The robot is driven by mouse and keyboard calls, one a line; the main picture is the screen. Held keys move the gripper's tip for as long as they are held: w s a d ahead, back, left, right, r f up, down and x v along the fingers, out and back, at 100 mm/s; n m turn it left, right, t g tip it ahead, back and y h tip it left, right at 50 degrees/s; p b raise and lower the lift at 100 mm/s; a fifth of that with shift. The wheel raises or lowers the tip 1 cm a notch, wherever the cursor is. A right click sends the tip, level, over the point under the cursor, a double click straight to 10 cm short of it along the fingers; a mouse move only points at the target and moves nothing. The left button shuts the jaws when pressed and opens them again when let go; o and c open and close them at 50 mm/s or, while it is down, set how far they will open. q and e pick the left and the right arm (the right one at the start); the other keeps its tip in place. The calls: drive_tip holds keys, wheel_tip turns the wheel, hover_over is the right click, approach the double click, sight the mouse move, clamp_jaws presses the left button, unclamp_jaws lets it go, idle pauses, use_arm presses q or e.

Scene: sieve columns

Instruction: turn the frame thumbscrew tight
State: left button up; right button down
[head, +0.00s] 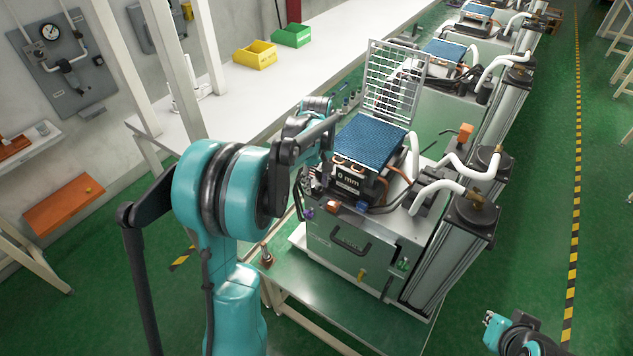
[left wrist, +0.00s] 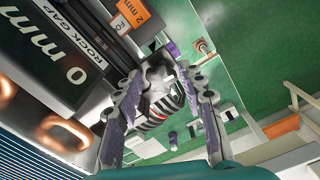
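My left gripper (left wrist: 163,88) points at the front of the crusher-like machine (head: 345,243). In the left wrist view its two fingers with purple pads stand apart on either side of a grey knob-like part (left wrist: 158,75), which seems to be the frame thumbscrew. A gap shows between the pads and this part; contact at the tips cannot be told. A dark, red-marked striped part (left wrist: 160,110) lies below it. In the head view the left gripper (head: 304,190) is at the machine's left side and the thumbscrew cannot be made out.
A "0 mm" gap label (left wrist: 72,62) and a copper pipe (left wrist: 65,132) are close to the left finger. A blue finned block (head: 368,140) and raised mesh panel (head: 394,80) stand above. Part of my right arm shows low right. Green floor on the right is clear.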

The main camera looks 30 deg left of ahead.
use_arm(q)
drive_tip(key=c, duration=0.9)
